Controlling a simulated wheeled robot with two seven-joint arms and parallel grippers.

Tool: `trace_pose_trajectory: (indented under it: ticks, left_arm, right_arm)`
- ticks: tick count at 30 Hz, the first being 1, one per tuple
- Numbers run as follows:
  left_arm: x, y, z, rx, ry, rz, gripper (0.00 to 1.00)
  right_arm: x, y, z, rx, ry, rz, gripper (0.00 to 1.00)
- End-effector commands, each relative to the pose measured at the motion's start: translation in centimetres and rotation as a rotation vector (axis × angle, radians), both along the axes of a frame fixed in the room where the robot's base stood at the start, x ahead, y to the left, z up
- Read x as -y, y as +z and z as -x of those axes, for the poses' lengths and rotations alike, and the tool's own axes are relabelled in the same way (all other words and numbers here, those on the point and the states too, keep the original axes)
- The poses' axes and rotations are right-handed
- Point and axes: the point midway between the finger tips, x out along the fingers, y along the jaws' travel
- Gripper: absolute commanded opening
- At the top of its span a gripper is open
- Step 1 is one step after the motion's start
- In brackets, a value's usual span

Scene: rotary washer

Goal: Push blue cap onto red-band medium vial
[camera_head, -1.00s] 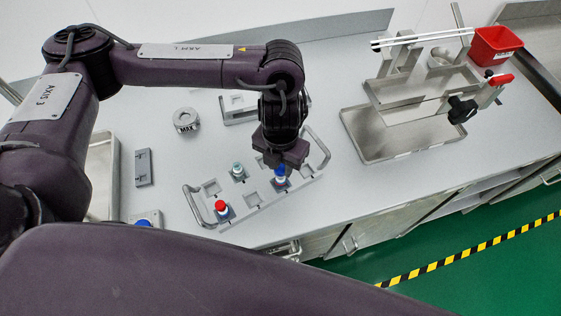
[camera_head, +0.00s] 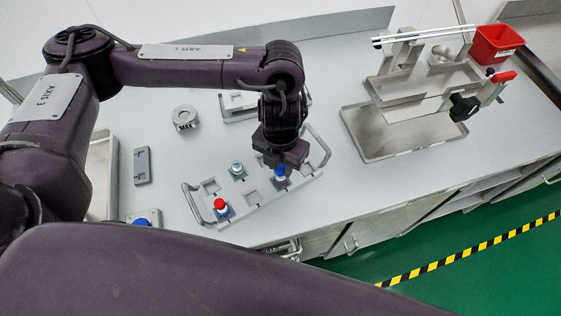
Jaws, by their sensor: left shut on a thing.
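My left gripper (camera_head: 280,165) points down over the right part of a grey rack with handles (camera_head: 206,220). It is shut on the blue cap (camera_head: 280,173), which shows just below the fingers. The cap sits at a rack pocket; the vial under it is mostly hidden, and I cannot make out a red band or whether the cap is fully seated. A red-capped vial (camera_head: 220,205) stands at the rack's front left. A vial with a teal top (camera_head: 237,168) stands further back. My right gripper is not in view.
A round metal piece marked MAX (camera_head: 185,119) and a small grey block (camera_head: 142,166) lie left of the rack. A blue round button (camera_head: 142,221) is at lower left. A metal tray (camera_head: 378,152) with a washer stand and a red bin (camera_head: 495,44) are at right.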

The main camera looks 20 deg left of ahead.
Motion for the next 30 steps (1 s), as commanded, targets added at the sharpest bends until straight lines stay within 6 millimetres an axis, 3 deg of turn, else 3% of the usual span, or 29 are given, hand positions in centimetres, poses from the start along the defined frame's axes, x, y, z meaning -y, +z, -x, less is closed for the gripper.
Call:
trace_pose_trajectory:
  ticks: [30]
  left_arm:
    - [0.0,-0.65,0.01,0.0,0.0,0.0,0.08]
  right_arm:
    - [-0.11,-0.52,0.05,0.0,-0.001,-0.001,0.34]
